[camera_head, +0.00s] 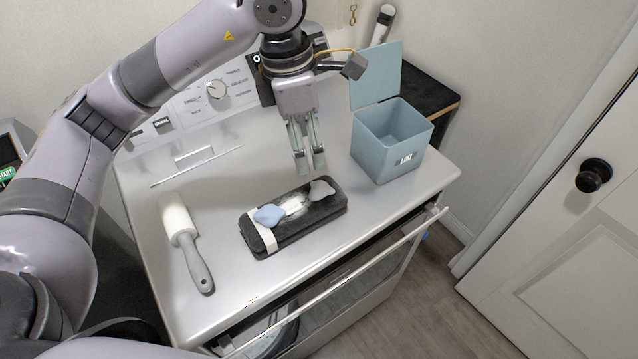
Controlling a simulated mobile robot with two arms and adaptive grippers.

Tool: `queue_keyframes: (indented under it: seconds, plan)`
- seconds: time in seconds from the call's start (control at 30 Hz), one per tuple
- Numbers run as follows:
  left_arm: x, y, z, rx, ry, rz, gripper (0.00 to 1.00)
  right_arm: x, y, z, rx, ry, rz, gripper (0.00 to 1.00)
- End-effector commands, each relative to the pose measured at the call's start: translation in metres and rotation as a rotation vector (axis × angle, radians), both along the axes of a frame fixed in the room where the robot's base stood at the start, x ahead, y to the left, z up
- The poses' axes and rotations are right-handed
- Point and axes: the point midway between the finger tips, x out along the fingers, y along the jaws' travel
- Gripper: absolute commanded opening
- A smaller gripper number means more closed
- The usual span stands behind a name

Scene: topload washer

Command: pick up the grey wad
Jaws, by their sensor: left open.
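The grey wad (321,190) is a small flattened lump on the right end of a dark tray (310,218) on top of the washer. A blue wad (268,215) lies on the same tray at its left part, with whitish fluff (294,205) between the two. My left gripper (311,170) is above the washer top, pointing down, just behind the grey wad in the picture. Its two fingers are apart with nothing between them. I cannot tell its exact height above the tray. My right gripper is not in view.
A blue bin (392,150) marked LINT, its lid open, stands right of my left gripper. A lint roller (185,240) lies at the left. The washer's control panel (205,95) is behind. Bare washer top (225,200) lies between roller and tray. A door (570,220) is at the right.

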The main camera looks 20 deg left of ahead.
Motion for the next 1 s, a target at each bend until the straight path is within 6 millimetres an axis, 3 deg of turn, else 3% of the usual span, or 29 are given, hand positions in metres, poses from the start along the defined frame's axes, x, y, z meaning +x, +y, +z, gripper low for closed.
queue_keyframes:
  seconds: [0.2,0.37,0.53,0.8,1.0]
  plan:
    - [0.002,-0.005,-0.042,-0.001,0.005,-0.001,0.56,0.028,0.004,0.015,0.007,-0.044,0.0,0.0]
    - [0.003,-0.007,-0.059,-0.002,0.001,0.0,0.56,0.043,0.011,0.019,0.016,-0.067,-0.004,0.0]
    - [0.004,-0.01,-0.07,-0.002,0.005,-0.001,0.56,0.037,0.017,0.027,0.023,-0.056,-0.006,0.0]
    - [0.007,-0.017,-0.107,-0.002,0.004,0.001,0.56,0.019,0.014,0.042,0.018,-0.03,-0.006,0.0]
    - [0.008,-0.017,-0.114,-0.003,0.001,-0.001,0.56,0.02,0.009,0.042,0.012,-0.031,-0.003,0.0]
